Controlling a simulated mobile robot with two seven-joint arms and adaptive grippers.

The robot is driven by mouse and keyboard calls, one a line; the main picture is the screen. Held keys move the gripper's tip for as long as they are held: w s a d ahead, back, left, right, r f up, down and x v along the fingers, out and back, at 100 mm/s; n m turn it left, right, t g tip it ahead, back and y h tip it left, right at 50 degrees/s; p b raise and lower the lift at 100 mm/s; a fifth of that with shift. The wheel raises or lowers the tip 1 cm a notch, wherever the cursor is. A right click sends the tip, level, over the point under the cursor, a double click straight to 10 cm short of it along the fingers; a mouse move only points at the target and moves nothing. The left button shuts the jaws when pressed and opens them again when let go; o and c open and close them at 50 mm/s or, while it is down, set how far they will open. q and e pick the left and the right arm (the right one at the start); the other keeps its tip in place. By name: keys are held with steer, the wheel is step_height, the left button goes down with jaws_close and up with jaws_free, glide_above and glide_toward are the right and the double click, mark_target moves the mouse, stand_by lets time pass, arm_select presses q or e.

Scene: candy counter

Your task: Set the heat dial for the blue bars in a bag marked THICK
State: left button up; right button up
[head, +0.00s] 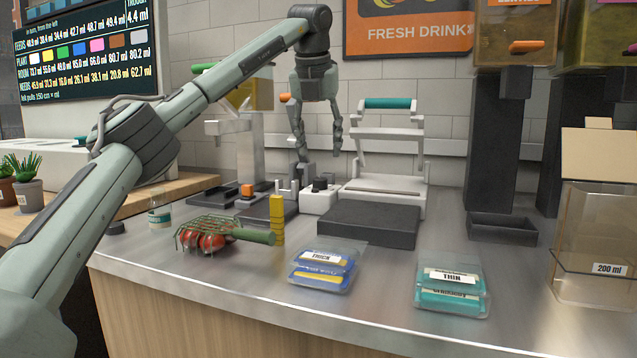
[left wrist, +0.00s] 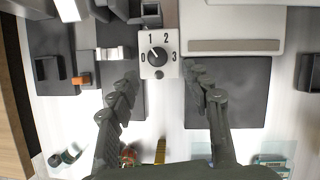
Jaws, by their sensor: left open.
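The heat dial is a black knob (head: 320,184) on a white box (head: 318,201) beside the white sealer. In the left wrist view the knob (left wrist: 158,57) has marks 0, 1, 2 and 3 around it. Its pale line seems to point up-left, around 0 to 1; the exact setting is hard to read. The bag of blue bars (head: 322,268) marked THICK lies on the counter in front. My left gripper (head: 318,145) is open and empty above the dial, pointing down. In the left wrist view its fingers (left wrist: 163,82) stand either side below the dial. My right gripper is not in view.
The sealer (head: 385,184) has a raised teal-handled arm, with a dark pad (head: 368,224) before it. A bag of teal bars (head: 452,287) is marked THIN. A clear 200 ml bin (head: 590,260) stands right.

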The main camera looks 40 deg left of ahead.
mark_target(320, 179)
arm_select(q)
steer(key=x, duration=0.7)
steer(key=shift+a+f+b, duration=0.25)
steer(key=shift+f+b, duration=0.05)
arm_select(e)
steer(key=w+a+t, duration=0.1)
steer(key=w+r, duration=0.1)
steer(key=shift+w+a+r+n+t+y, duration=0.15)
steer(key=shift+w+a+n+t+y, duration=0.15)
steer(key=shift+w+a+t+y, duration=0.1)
arm_select(q)
jaws_close()
